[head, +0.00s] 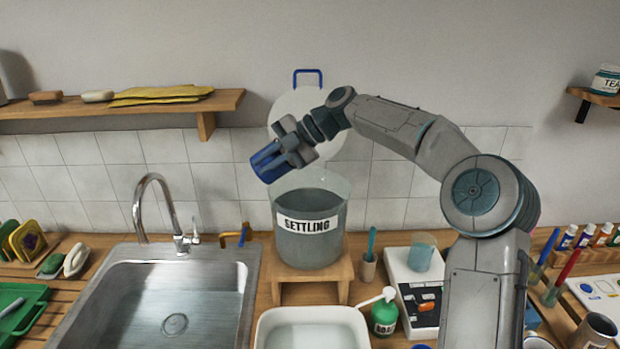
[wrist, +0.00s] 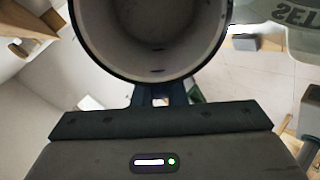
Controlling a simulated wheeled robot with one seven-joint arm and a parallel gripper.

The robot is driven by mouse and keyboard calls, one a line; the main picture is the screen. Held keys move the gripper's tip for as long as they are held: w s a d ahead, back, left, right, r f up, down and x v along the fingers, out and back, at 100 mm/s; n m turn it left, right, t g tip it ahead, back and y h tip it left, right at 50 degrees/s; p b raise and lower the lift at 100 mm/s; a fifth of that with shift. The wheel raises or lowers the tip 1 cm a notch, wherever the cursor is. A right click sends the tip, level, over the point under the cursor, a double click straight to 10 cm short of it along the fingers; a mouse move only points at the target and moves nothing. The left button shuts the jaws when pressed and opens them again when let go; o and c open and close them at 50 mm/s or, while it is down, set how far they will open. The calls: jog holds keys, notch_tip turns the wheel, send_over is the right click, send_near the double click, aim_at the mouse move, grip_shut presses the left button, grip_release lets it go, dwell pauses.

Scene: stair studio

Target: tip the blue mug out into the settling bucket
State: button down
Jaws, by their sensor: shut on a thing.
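The blue mug (head: 268,164) is in my gripper (head: 291,148), strongly tilted, above and slightly left of the bucket's rim. My gripper is shut on it. In the wrist view the mug (wrist: 150,81) shows its round mouth and pale inside, with a few dark specks and no clear liquid. The settling bucket (head: 310,250) is a clear, upright bucket labelled SETTLING, holding grey liquid to below its rim. Part of it (wrist: 290,35) shows at the wrist view's upper right. No stream between mug and bucket is visible.
The bucket stands on a wooden stand (head: 341,271). A steel sink (head: 75,318) with a tap (head: 160,205) is left. A white basin (head: 262,330), a green pump bottle (head: 384,318) and a beaker (head: 423,258) stand nearby. A wooden shelf (head: 60,109) hangs upper left.

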jog(key=shift+s+a+f+h, duration=0.15)
jog(key=shift+a+h, duration=0.15)
jog(key=shift+h, duration=0.2)
jog(key=shift+w+a+f+h, duration=0.15)
jog(key=shift+a+h, duration=0.1)
jog(key=shift+h, duration=0.25)
jog(key=a+f+t+h, duration=0.1)
jog(key=a+f+h, duration=0.3)
jog(key=h, duration=0.5)
jog(key=a, duration=0.2)
jog(key=shift+s+a+p, duration=0.3)
jog(key=shift+s+p, duration=0.05)
jog(key=shift+p, duration=0.05)
jog(key=shift+d, duration=0.1)
